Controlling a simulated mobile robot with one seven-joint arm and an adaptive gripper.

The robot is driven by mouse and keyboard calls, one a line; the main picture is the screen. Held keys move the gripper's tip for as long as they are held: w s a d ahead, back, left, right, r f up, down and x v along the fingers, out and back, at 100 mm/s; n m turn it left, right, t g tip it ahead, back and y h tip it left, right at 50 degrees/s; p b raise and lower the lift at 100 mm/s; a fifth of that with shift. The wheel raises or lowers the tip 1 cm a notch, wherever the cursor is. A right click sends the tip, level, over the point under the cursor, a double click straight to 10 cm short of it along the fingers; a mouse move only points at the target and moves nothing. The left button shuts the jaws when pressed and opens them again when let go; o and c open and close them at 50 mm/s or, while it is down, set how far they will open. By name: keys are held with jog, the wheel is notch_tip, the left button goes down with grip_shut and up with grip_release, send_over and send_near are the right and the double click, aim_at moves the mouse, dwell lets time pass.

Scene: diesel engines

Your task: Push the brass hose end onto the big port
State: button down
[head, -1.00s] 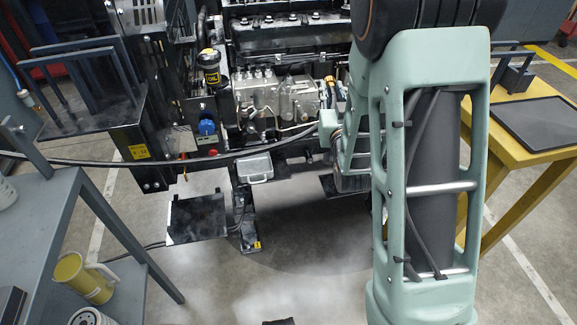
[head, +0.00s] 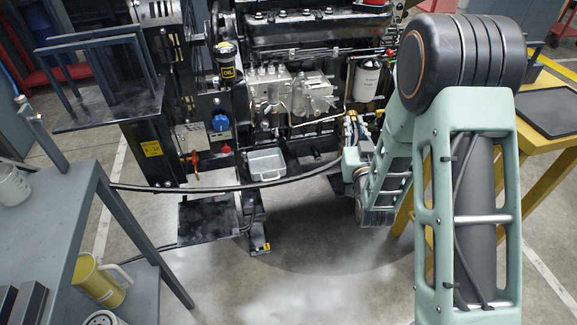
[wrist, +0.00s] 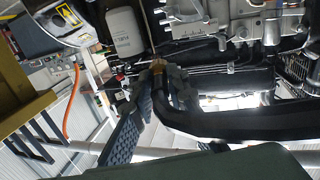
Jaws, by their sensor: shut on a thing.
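My gripper (wrist: 166,90) is shut on the black hose (wrist: 184,118) just behind its brass end (wrist: 158,66) in the wrist view. The brass end points toward the engine's side, below the white filter in that view, and appears free. In the head view my gripper (head: 352,132) is in front of the engine, right of the silver pump, partly hidden by my arm. The hose (head: 200,189) sags from the left across to it. I cannot pick out the big port in either view.
The engine (head: 290,95) fills the back, with a white filter (head: 367,80) near my gripper. A grey cart (head: 75,190) holding a yellow jug (head: 100,282) stands left. A yellow table (head: 545,150) with a black tray (head: 547,110) stands right.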

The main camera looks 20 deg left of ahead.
jog(key=s+a+f+n+g+y+b, duration=0.1)
jog(key=s+a+f+y+b, duration=0.15)
jog(key=a+f, duration=0.5)
jog(key=s+a+f+n+g+y+b, duration=0.1)
jog(key=s+a+f+n+y, duration=0.3)
jog(key=a, duration=0.6)
jog(key=shift+w+a+f+m+h+p, duration=0.15)
jog(key=shift+w+a+m+h, duration=0.3)
jog(key=shift+w, duration=0.6)
jog(key=shift+w+a+f+m+h+p, duration=0.2)
jog(key=shift+w+a+m+h, duration=0.3)
jog(key=shift+w, duration=0.6)
jog(key=shift+w+a+f+m+h+p, duration=0.2)
jog(key=shift+w+a, duration=0.4)
jog(key=shift+w, duration=0.45)
jog(key=shift+w+a+b, duration=0.35)
jog(key=shift+w+b, duration=0.15)
jog(key=shift+b, duration=0.75)
jog(key=c, duration=1.8)
grip_release()
jog(key=shift+c, duration=0.4)
jog(key=shift+s+d, duration=0.1)
send_near(277, 135)
jog(key=shift+s+d+f+b, duration=0.1)
jog(key=shift+s+d+b, duration=0.25)
jog(key=shift+s+b, duration=0.1)
